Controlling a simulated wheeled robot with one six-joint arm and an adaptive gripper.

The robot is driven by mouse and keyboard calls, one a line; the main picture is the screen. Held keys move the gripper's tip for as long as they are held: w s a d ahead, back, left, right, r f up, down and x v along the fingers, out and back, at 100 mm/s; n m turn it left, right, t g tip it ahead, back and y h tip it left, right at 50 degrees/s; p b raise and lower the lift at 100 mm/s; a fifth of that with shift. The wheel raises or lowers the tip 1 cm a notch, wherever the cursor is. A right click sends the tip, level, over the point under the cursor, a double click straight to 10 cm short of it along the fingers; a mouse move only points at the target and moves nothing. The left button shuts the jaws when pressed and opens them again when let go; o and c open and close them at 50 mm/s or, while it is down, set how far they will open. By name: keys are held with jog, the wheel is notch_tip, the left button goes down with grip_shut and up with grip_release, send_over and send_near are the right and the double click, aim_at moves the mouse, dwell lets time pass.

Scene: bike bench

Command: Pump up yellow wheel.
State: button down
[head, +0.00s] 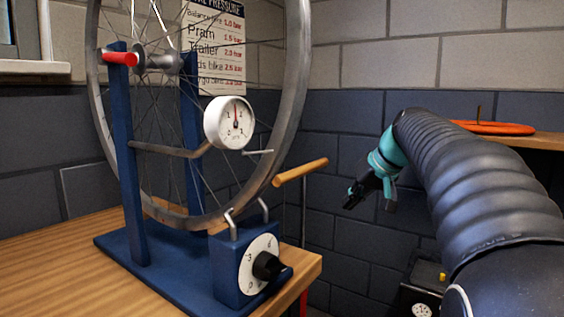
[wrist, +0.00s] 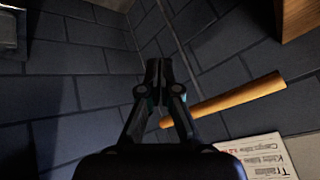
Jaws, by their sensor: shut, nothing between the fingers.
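A spoked wheel with a grey rim (head: 297,75) stands upright in a blue stand (head: 122,160) on the bench; I see no yellow on it. A round white gauge (head: 229,122) with a red needle sits in front of the spokes. A wooden handle (head: 300,172) sticks out right of the rim; it also shows in the wrist view (wrist: 225,101). A white dial with a black knob (head: 267,265) is on the stand's blue box. My gripper (head: 370,202) is shut and empty, right of the handle and apart from it. Its fingertips meet in the wrist view (wrist: 158,68).
A pressure poster (head: 222,50) hangs behind the wheel. A red lever (head: 120,58) is at the stand's top. A black box with a yellow button (head: 425,292) is low on the right. An orange ring (head: 493,127) lies on a shelf. The wooden bench (head: 50,250) is clear at left.

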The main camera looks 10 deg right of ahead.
jog(key=w+a+r+n+t+y, duration=0.1)
jog(key=a+r+n+y, duration=0.1)
jog(key=r+n, duration=0.45)
jog(key=a+r+n+y, duration=0.2)
jog(key=r+n+y, duration=0.1)
jog(key=r, duration=0.7)
jog(key=s+d+f+b+x, duration=0.1)
jog(key=f+x, duration=0.1)
jog(key=x, duration=1)
jog(key=shift+w+f+b, duration=0.15)
jog(key=shift+f+b, duration=0.1)
jog(key=shift+b, duration=0.05)
jog(key=shift+a+n, duration=0.25)
